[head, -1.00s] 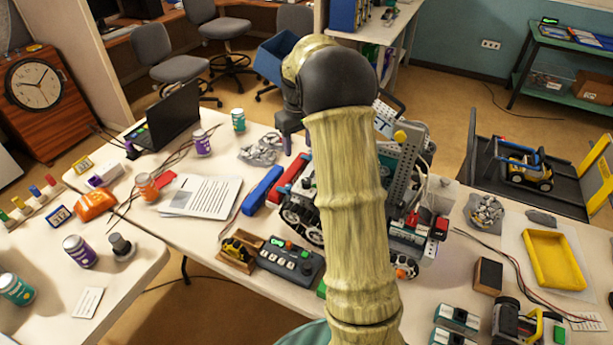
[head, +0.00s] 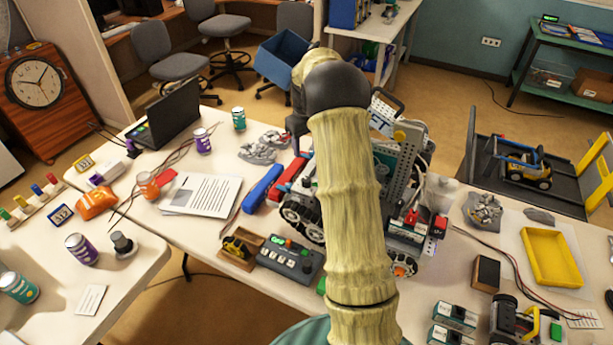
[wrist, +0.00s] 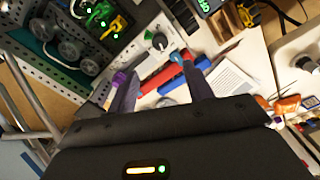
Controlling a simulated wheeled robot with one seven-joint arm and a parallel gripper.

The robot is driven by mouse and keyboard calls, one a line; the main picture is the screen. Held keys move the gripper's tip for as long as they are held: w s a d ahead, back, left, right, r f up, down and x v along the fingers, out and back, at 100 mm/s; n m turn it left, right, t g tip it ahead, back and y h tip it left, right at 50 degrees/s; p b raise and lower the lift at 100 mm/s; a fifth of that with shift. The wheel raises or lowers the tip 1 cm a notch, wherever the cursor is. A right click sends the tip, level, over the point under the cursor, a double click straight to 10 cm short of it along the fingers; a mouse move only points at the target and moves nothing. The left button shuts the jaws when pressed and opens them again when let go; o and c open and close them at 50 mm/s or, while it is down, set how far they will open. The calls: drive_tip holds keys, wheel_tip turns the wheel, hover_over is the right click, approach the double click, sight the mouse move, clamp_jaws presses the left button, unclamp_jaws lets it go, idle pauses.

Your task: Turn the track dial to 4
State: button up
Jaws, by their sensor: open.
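A dark round dial knob (wrist: 159,42) with a pale pointer mark and a green light beside it sits on a white panel, at the top middle of the wrist view. I take it for the track dial; its numbers are too small to read. In the head view I cannot make it out. My gripper (wrist: 152,68) is open, with one purple-tipped finger and one blue-tipped finger. In the picture the knob lies just beyond the gap between the fingertips. The fingers do not appear to hold anything.
A blue bar (head: 261,188), a red bar (head: 290,176) and papers (head: 200,194) lie left. A yellow tray (head: 552,258) lies right.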

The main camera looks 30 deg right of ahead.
sight(306, 179)
wheel_tip(306, 179, down, 13)
drive_tip(key=p, duration=0.2)
drive_tip(key=shift+p, duration=0.35)
drive_tip(key=c, duration=1)
